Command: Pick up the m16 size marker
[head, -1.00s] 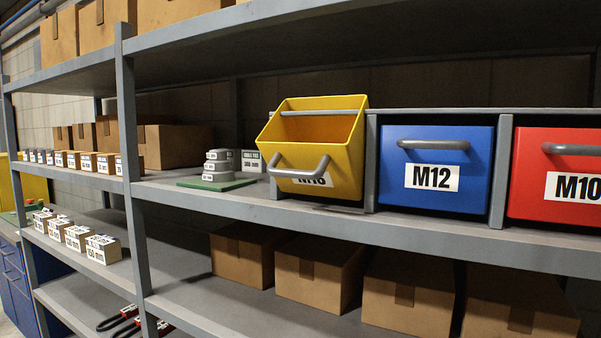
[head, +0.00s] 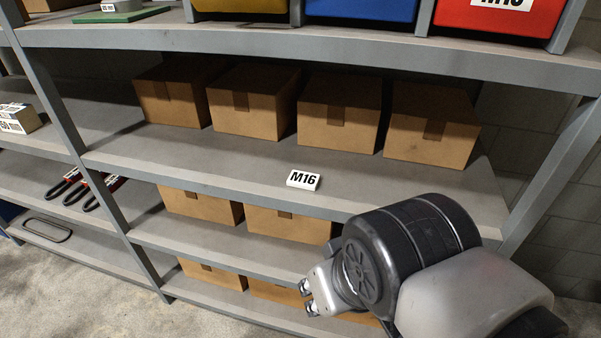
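The M16 size marker (head: 303,180) is a small white block with black "M16" lettering. It lies near the front edge of the grey shelf (head: 240,162), in front of the cardboard boxes, with nothing touching it. My gripper (head: 307,297) is in front of the rack, lower in the picture than the marker and well apart from it. Its two small fingertips point left with a gap between them and nothing visible in it. The arm's dark wrist joint hides part of the shelving at the right.
Several cardboard boxes (head: 340,112) stand behind the marker. Lower shelves hold more boxes (head: 290,224). Above are a yellow bin (head: 240,5), blue bin (head: 360,9) and red bin (head: 495,18), cut off by the frame. Grey uprights (head: 50,100) flank the shelf. Dark looped items (head: 75,187) lie left.

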